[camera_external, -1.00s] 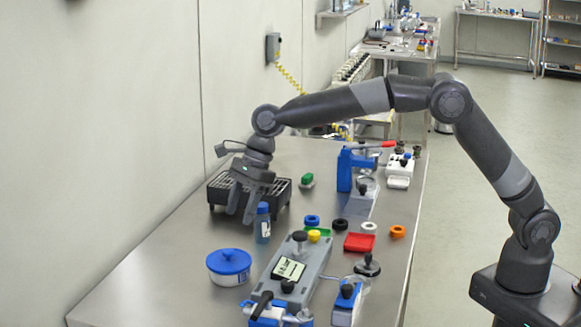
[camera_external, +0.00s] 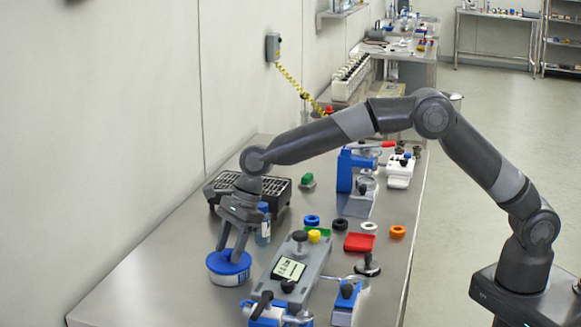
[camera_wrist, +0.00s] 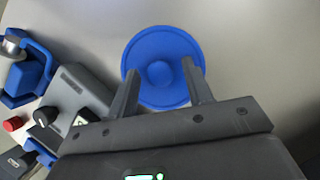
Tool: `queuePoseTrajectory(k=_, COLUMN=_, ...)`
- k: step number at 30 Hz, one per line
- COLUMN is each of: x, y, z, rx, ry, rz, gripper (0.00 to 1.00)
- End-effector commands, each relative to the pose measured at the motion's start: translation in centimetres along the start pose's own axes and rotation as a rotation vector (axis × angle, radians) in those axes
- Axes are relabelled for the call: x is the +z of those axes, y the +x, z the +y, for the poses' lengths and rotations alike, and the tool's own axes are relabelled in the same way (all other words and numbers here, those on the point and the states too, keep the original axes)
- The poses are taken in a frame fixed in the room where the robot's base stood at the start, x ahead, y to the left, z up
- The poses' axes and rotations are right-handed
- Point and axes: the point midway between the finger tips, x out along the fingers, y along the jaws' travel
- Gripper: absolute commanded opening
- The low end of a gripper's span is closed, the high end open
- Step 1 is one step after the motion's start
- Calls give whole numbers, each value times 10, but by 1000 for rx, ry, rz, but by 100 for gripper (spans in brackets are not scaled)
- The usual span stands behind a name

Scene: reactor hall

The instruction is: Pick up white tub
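The white tub (camera_external: 230,279) with a blue lid stands upright on the steel table at the near left in the external view. In the wrist view its round blue lid (camera_wrist: 161,52) with a raised centre knob fills the upper middle. My gripper (camera_external: 231,252) is right above the lid, pointing down. In the wrist view my gripper (camera_wrist: 160,75) is open, its two fingers apart over the lid, either side of the knob. I cannot tell whether the fingertips touch the lid.
A grey device (camera_external: 291,268) with a display lies right of the tub. A blue-capped bottle (camera_external: 263,228) stands behind it, close to my gripper. A black rack (camera_external: 277,190) is farther back. The table left of and in front of the tub is clear.

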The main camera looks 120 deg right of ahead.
Motion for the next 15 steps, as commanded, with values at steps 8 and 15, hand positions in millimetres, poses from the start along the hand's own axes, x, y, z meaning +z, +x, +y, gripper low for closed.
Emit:
queuePoseTrajectory(k=8, x=0, y=0, z=0, rx=0, ry=0, rz=0, gripper=23)
queuePoseTrajectory(k=15, x=0, y=0, z=0, rx=0, ry=0, rz=0, gripper=3)
